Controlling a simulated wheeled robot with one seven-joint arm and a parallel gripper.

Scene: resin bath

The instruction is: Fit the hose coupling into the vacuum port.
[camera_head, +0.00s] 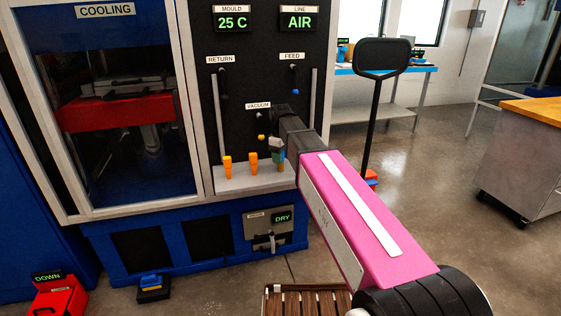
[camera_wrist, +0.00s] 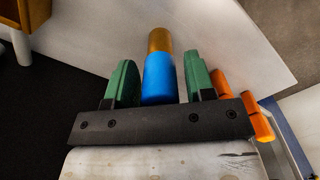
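The hose coupling (camera_wrist: 158,80) is a blue cylinder with a brass-brown end, between my green fingers in the wrist view. In the head view it shows as a small teal and brownish piece (camera_head: 279,157) over the right end of the grey shelf. My gripper (camera_wrist: 161,80) has one finger close on each side of the coupling. I cannot tell whether the fingers touch it or whether it rests on the shelf. The brass end reaches past the fingertips. The vacuum port (camera_head: 261,137) appears as a small yellowish fitting under the VACUUM label, left of my gripper.
Two orange pieces (camera_head: 228,165) (camera_head: 253,163) stand on the grey shelf (camera_head: 238,182), left of the coupling. RETURN and FEED levers (camera_head: 293,78) are on the black panel above. A black post-mounted sign (camera_head: 382,54) stands to the right.

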